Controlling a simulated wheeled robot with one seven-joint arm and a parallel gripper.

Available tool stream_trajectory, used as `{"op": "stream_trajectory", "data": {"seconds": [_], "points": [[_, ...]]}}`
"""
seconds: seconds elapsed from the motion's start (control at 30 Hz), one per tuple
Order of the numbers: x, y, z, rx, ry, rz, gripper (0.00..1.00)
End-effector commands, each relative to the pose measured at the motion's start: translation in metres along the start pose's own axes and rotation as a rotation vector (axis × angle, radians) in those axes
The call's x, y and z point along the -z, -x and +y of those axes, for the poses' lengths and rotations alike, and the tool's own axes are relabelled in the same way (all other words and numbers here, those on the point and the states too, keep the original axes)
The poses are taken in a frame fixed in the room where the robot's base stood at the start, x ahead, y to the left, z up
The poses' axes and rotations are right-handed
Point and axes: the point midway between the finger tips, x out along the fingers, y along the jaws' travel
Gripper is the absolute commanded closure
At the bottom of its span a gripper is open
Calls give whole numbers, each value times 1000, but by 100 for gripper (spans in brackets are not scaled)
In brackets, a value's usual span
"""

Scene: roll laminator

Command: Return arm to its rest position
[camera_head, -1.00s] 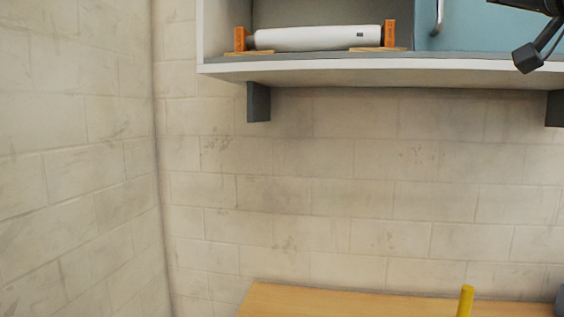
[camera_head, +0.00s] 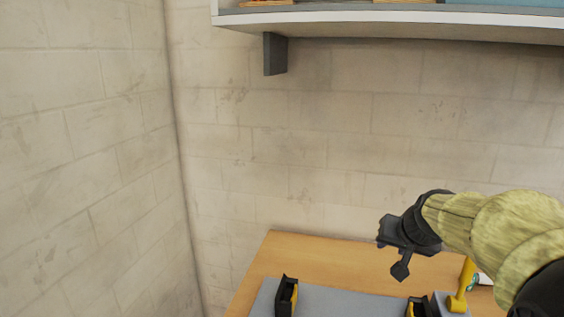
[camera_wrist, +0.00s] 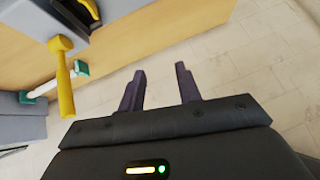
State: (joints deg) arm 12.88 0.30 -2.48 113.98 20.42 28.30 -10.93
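My gripper (camera_head: 392,252) is at the right of the head view, in front of the wall and over the wooden table. The arm reaches in from the right edge. In the wrist view my gripper (camera_wrist: 159,84) has its two dark fingers apart with nothing between them. Pale floor tiles show behind the fingers, and the table side is at the upper left.
A wooden table (camera_head: 325,252) carries a grey machine (camera_head: 345,304) with black-and-yellow holders (camera_head: 287,296) and a yellow lever (camera_head: 465,285) close to my arm. A white rod with teal ends (camera_wrist: 55,87) lies left. A shelf (camera_head: 350,27) is above.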

Motion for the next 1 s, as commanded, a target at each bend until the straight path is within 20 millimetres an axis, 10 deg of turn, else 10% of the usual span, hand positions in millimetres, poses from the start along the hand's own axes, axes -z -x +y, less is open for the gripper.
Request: {"op": "stream_trajectory", "data": {"seconds": [0.3,0.43,1.0], "points": [[-187,-29,-13,-57,223,-343,66],[-239,-24,-9,-69,301,-431,66],[-258,-21,-7,-73,329,-462,66]]}}
